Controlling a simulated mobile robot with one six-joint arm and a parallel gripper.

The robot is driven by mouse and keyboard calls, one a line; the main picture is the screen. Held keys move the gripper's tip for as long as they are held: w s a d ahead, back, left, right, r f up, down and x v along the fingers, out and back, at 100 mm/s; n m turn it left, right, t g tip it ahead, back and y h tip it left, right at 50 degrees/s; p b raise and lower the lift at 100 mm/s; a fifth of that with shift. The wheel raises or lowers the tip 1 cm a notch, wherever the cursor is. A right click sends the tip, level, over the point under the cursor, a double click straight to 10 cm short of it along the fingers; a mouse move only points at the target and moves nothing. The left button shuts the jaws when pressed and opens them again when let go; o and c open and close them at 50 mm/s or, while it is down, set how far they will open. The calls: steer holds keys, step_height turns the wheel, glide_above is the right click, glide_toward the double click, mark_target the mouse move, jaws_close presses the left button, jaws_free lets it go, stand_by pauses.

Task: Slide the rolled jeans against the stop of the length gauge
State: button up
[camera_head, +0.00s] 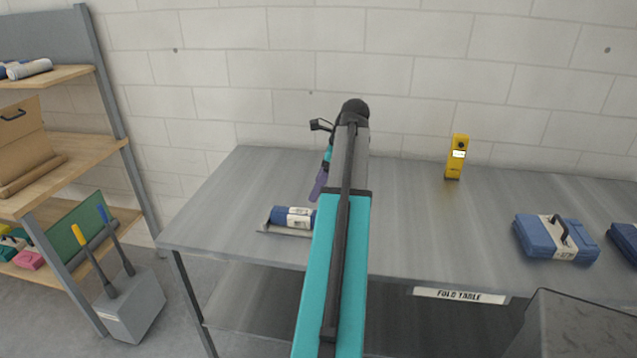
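The rolled jeans (294,217) are a blue roll with a white band. They lie on the left part of the fold table, along a flat grey piece that looks like the length gauge (268,229). My arm hides the roll's right end and most of the gauge, so I cannot see the stop or any gap to it. My gripper (318,189) is mostly hidden behind my arm. Only a purplish finger part shows, just above and behind the right end of the roll. Whether it touches the roll, I cannot tell.
The fold table (410,220) is clear right of my arm up to a yellow device (457,158) near the wall. Blue folded bundles (556,238) lie farther right. A shelf rack (70,165) stands at the left and a dark box (575,325) at the front right.

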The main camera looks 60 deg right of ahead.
mark_target(304, 212)
steer(key=shift+p+x, duration=1.55)
steer(key=shift+x, duration=5.25)
steer(key=shift+a, duration=0.1)
steer(key=c, duration=1.4)
